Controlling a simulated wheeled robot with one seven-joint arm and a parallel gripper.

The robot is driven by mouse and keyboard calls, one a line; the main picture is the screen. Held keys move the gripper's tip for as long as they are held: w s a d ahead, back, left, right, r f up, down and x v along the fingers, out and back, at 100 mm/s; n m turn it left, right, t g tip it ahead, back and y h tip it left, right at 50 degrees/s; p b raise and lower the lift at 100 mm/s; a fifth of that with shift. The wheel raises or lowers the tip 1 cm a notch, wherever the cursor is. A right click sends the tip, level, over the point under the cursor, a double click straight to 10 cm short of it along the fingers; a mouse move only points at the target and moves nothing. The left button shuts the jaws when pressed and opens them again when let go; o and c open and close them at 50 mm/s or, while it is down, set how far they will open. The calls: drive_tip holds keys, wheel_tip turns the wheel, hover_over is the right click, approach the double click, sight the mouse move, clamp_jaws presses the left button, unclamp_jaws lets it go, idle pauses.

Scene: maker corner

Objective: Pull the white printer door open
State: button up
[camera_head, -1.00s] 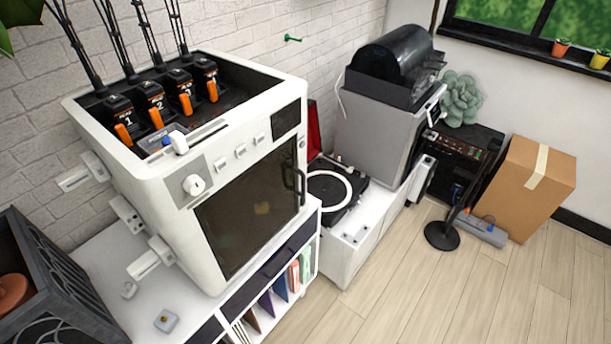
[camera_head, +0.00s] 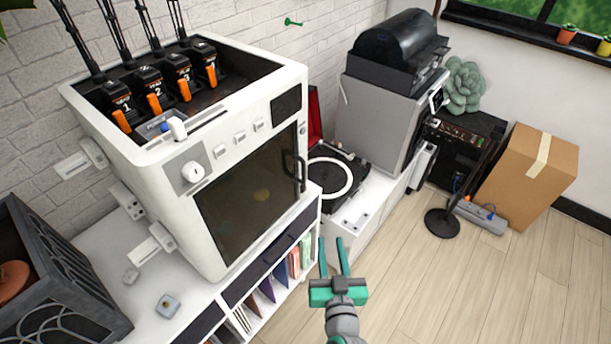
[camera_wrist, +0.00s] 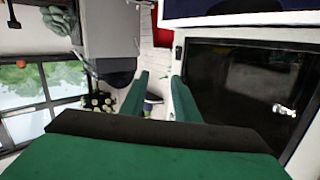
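The white printer (camera_head: 190,240) stands on a white cabinet at the left. Its front door (camera_head: 250,197) has a dark window in a white frame and looks shut. A black handle (camera_head: 298,172) sits at the door's right edge. My gripper (camera_head: 334,242) has green fingers, spread apart and empty. In the head view it shows below and right of the handle, apart from it. In the wrist view the gripper (camera_wrist: 158,88) points forward with a gap between the fingers. A dark panel, apparently the door window (camera_wrist: 240,90), lies at the right there.
A record player (camera_head: 335,182) sits on a low white cabinet right of the printer. A grey machine (camera_head: 378,125), a black stand (camera_head: 443,220) and a cardboard box (camera_head: 525,180) stand beyond. The wooden floor (camera_head: 430,290) at the right front is clear.

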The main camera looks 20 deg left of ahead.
sight(304, 173)
drive_tip(key=w+a+r+n+y, duration=0.4)
drive_tip(key=w+a+r, duration=0.15)
drive_tip(key=r, duration=0.35)
drive_tip(key=shift+g, duration=0.4)
drive_tip(key=x, duration=1)
drive_tip(key=shift+w+a, duration=0.15)
drive_tip(key=shift+w, duration=0.1)
clamp_jaws()
